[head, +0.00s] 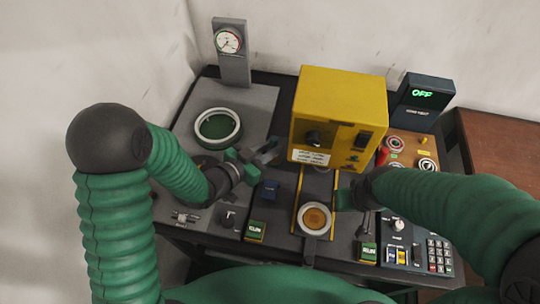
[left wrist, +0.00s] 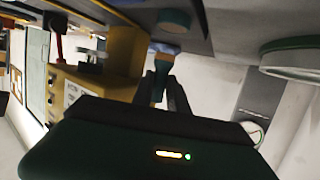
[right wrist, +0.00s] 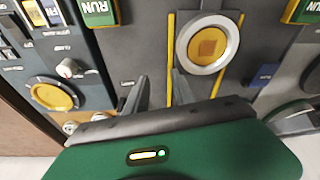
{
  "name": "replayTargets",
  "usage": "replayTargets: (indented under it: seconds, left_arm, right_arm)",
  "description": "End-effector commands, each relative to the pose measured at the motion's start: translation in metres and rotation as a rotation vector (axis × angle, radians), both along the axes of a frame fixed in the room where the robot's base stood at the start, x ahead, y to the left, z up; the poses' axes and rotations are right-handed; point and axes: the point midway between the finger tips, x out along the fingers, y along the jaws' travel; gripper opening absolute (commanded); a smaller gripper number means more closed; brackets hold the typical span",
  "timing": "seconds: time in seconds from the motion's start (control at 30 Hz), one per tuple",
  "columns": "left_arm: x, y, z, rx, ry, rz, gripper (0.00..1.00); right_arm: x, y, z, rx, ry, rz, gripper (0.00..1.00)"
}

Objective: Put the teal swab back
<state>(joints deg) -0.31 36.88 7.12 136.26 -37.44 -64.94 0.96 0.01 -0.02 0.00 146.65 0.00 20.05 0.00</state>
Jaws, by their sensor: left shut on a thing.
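My left gripper (head: 266,150) is over the bench, left of the yellow machine. In the left wrist view it is shut on the teal swab (left wrist: 160,76), which sticks out past the fingertips towards a paler blue end (left wrist: 165,48). The swab is too small and covered to make out in the head view. A short teal-and-tan round piece (left wrist: 175,20) shows just beyond it; I cannot tell whether they touch. My right gripper (right wrist: 157,92) is open and empty, low over the bench right of the rails.
The yellow machine (head: 340,110) stands at the back, with rails in front carrying a ring (head: 314,218). A white ring with a green inside (head: 218,128) lies back left. A blue block (head: 268,192), RUN buttons (head: 256,231) and a control panel (head: 400,245) are near the front.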

Motion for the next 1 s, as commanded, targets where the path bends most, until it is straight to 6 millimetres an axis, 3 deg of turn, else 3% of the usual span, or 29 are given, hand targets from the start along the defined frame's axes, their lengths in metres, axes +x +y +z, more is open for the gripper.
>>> replayTargets:
  seconds: [0.2, 0.53, 0.57, 0.7, 1.0]
  left_arm:
    - [0.003, 0.000, -0.032, 0.001, 0.004, 0.001, 0.00]
    - [0.004, 0.000, -0.038, 0.000, -0.002, 0.001, 0.00]
    - [0.003, 0.000, -0.037, 0.001, -0.001, 0.001, 0.22]
    - [0.003, 0.000, -0.037, 0.001, -0.001, 0.000, 0.40]
    - [0.003, 0.000, -0.035, 0.001, -0.001, 0.000, 0.41]
  right_arm:
    - [0.000, 0.000, -0.005, 0.000, 0.001, 0.000, 0.30]
    - [0.000, 0.000, -0.007, 0.000, 0.001, 0.000, 0.30]
    - [0.000, 0.000, -0.007, 0.000, 0.001, 0.000, 0.30]
    - [0.000, 0.000, -0.006, 0.000, 0.001, 0.000, 0.30]
    - [0.000, 0.000, -0.005, 0.000, 0.001, 0.000, 0.30]
